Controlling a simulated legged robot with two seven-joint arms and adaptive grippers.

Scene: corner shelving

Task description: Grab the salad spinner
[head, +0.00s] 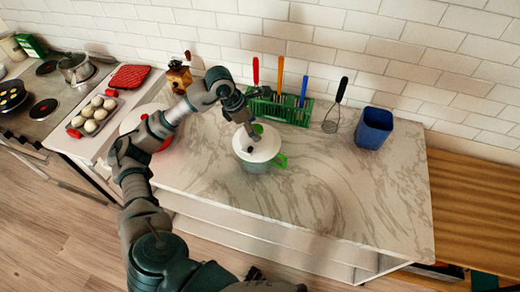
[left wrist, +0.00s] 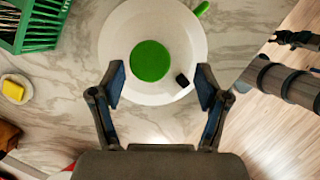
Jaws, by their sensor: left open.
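The salad spinner (head: 266,153) stands upright on the marble counter, with a white lid, a grey-green bowl and a green side handle. In the left wrist view its round lid (left wrist: 188,40) shows from above, with a green knob (left wrist: 150,60) and a small black piece. My left gripper (left wrist: 160,76) is open, its fingers apart over the near part of the lid. In the head view the left gripper (head: 250,138) reaches down over the spinner. I cannot see whether it touches. What looks like my right gripper (left wrist: 296,39) shows small at the wrist view's right edge.
Behind the spinner stands a green rack (head: 285,108) with utensils, then a whisk (head: 331,124) and a blue container (head: 373,128). A red-and-white pot (head: 134,118) is left, partly behind my arm. The counter's right front (head: 350,205) is clear.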

